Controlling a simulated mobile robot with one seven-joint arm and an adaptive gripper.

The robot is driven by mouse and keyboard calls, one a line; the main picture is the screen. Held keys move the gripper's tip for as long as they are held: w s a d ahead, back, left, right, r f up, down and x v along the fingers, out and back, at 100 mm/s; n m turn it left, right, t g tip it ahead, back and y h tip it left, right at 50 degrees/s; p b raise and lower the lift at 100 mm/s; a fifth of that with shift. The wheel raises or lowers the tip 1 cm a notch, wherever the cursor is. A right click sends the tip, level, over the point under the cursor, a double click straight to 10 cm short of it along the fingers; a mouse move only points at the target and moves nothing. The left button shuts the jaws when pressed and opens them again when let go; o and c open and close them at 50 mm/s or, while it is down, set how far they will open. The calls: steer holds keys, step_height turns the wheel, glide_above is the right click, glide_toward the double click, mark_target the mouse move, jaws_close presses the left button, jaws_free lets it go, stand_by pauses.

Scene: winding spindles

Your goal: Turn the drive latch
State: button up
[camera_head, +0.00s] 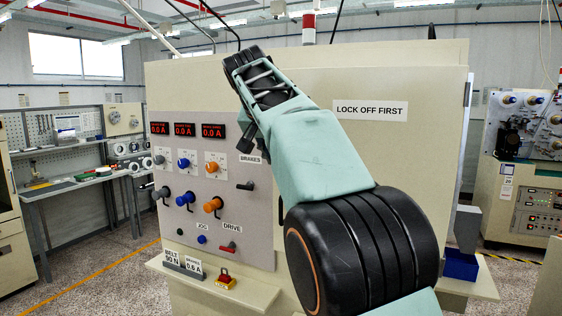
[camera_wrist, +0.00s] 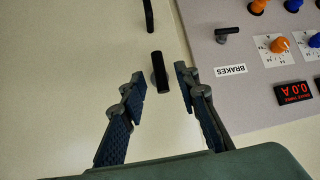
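The drive latch, a red handle (camera_head: 228,247), is low on the grey control panel, just under the DRIVE label (camera_head: 232,226). It does not show in the wrist view. My gripper (camera_head: 250,143) is higher up, near the BRAKES label, and partly hidden by my arm in the head view. In the wrist view my gripper (camera_wrist: 161,83) is open, its two dark fingers apart. A short black handle (camera_wrist: 160,70) on the cream cabinet appears between the fingertips; I cannot tell its distance, and nothing is visibly held.
The black brakes latch (camera_head: 246,186) sits above the drive latch, with blue and orange knobs (camera_head: 212,204) to its left. My arm crosses the cabinet front.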

steer(key=v, duration=0.9)
steer(key=shift+s+r, duration=0.15)
steer(key=shift+s, duration=0.05)
